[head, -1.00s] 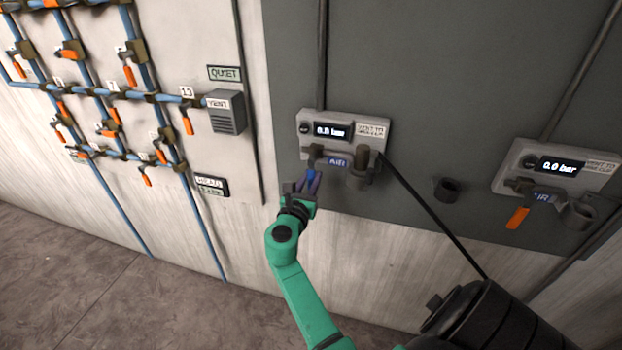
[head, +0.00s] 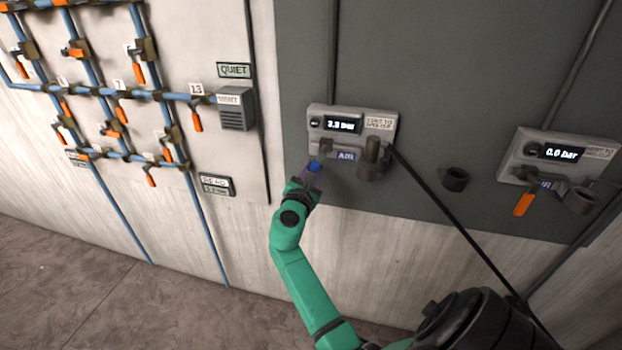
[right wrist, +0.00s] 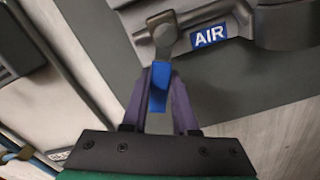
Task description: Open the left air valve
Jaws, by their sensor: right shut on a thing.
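The left air valve unit (head: 351,128) is a grey box on the dark panel, with a lit display that seems to read 2.3 bar. A blue AIR label (right wrist: 209,36) sits beside the valve. Its lever has a blue handle (right wrist: 158,92); in the head view only a little blue (head: 314,166) shows. My right gripper (right wrist: 161,82) has its two purple fingers closed around this handle, just below the valve body. In the head view the right gripper (head: 309,175) partly hides the handle. My left gripper is not in view.
A second air unit (head: 562,155) at the right reads 0.0 bar, with an orange handle (head: 523,203) hanging down. A dark round holder (head: 455,179) sits between the units. Blue pipes with several orange-handled valves fill the left wall. A black hose runs from the left unit down right.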

